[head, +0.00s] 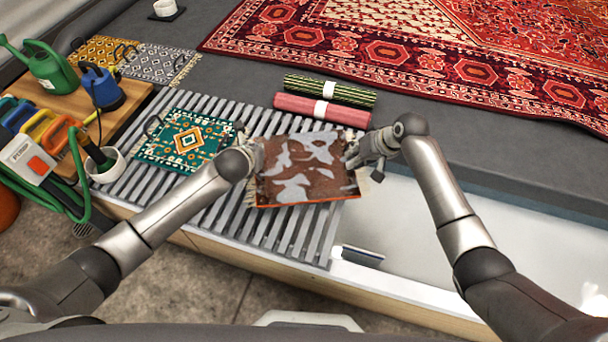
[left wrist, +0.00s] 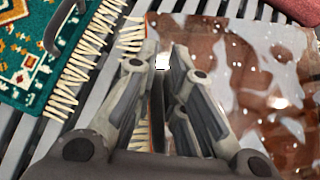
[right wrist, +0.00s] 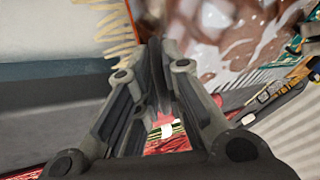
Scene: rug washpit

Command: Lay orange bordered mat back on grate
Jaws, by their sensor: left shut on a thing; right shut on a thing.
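The orange bordered mat (head: 305,168) shows a brown face with wet, glossy grey-white patches and a thin orange edge. It is stretched between my grippers over the right part of the slatted grate (head: 228,222). My left gripper (head: 250,165) is shut on its left fringed edge, and the mat also shows in the left wrist view (left wrist: 255,85). My right gripper (head: 358,158) is shut on its right edge, and the mat shows in the right wrist view (right wrist: 225,35). The fingertips partly hide both gripped edges. I cannot tell whether the mat touches the slats.
A green mat (head: 160,140) lies on the grate to the left. Rolled pink (head: 300,107) and green striped (head: 300,84) rugs lie behind. A white basin (head: 430,245) is at right. A wooden board (head: 130,98) with watering can (head: 48,72) and tools is at left.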

